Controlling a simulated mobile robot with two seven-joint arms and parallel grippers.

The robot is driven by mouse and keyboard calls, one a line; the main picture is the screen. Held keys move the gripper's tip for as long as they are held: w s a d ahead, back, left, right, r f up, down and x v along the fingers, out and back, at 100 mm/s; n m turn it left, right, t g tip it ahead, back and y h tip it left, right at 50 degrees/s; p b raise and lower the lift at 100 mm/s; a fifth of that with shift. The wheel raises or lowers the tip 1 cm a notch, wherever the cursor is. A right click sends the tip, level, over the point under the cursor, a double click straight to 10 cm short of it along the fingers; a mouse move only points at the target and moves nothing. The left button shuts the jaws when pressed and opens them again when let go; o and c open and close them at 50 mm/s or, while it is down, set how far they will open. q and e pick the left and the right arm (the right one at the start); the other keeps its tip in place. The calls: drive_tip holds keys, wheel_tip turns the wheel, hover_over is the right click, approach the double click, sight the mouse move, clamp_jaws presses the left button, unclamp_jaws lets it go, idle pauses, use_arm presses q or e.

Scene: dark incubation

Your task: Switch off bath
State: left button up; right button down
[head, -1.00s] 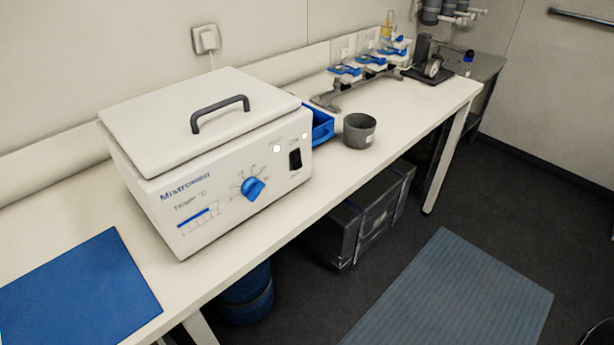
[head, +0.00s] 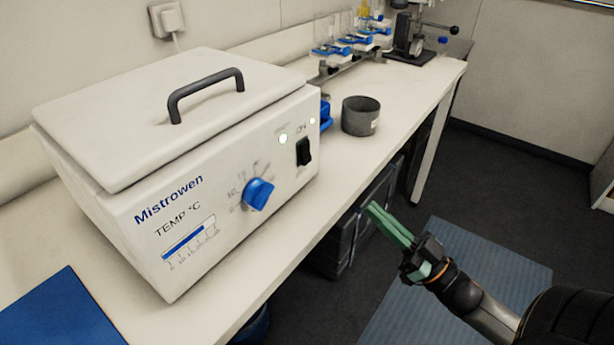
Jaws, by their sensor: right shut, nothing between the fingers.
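The bath is a white box (head: 150,240) on the bench, with a closed lid (head: 150,120) and a dark handle. Its front panel carries a blue temperature knob (head: 258,194), a scale and a black rocker switch (head: 304,152) under an ON label. Two small lights (head: 283,139) on the panel glow white. My right gripper (head: 374,211) is shut and empty, with green fingers pointing up and left. It is in front of the bench, to the right of and below the switch, apart from the bath. My left gripper is not in view.
A grey pot (head: 361,117) and a blue tray (head: 326,114) stand right of the bath. Blue-topped stands (head: 345,48) are farther back. A blue mat (head: 62,312) lies at the bench's left. A dark case (head: 345,240) is under the bench; a blue-grey floor mat (head: 455,275) lies in front.

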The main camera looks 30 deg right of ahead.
drive_tip(key=p, duration=0.1)
approach(307, 160)
wheel_tip(307, 160, up, 4)
drive_tip(key=w, duration=0.1)
drive_tip(key=w+a, duration=0.1)
drive_tip(key=w, duration=0.1)
drive_tip(key=shift+w+a+f, duration=0.25)
drive_tip(key=shift+w+f, duration=0.1)
drive_tip(key=shift+f, duration=0.05)
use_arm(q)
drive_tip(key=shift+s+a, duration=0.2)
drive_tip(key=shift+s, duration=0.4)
use_arm(e)
drive_tip(key=shift+w+a+f, duration=0.2)
drive_tip(key=shift+w+a, duration=0.05)
drive_tip(key=shift+w, duration=0.3)
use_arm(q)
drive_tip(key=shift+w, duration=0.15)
